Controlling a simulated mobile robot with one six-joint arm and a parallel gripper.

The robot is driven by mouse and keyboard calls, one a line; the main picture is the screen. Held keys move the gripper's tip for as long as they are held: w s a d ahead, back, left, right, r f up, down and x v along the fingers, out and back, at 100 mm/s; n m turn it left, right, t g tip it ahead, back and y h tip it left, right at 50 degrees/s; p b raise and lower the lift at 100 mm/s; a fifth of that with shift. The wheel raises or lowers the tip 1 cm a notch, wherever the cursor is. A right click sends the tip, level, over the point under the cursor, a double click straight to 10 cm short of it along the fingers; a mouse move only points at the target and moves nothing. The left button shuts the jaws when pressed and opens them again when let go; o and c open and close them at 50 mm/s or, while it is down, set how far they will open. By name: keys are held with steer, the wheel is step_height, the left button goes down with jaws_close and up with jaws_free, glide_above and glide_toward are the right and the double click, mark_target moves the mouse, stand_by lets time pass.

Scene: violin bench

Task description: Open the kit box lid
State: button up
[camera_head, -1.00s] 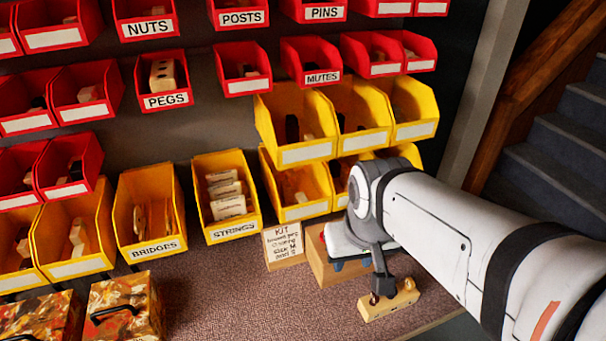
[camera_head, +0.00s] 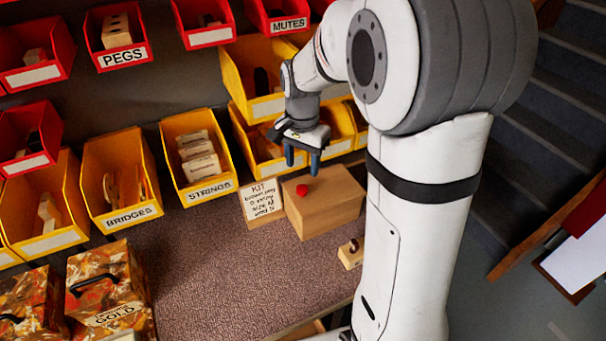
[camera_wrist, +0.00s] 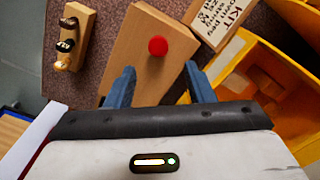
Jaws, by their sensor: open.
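The kit box (camera_head: 326,205) is a plain wooden box with a red knob (camera_head: 302,190) on top, standing on the bench at the right below the yellow bins. Its lid looks closed. My gripper (camera_head: 302,163) is open and empty above the box, close over the red knob, fingers pointing down. In the wrist view the box top (camera_wrist: 140,65) and the red knob (camera_wrist: 158,46) show ahead of the two blue fingers (camera_wrist: 156,88), with the knob roughly between them and not gripped.
A paper KIT card (camera_head: 262,199) stands left of the box. A small wooden block with pegs (camera_head: 351,252) lies in front of it, partly hidden by my arm. Yellow bins, including STRINGS (camera_head: 199,157), line the back. Patterned boxes (camera_head: 107,284) stand left. The middle bench is clear.

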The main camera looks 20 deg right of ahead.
mark_target(302, 187)
step_height(302, 187, down, 7)
stand_by(0.3)
steer(key=shift+c, duration=0.4)
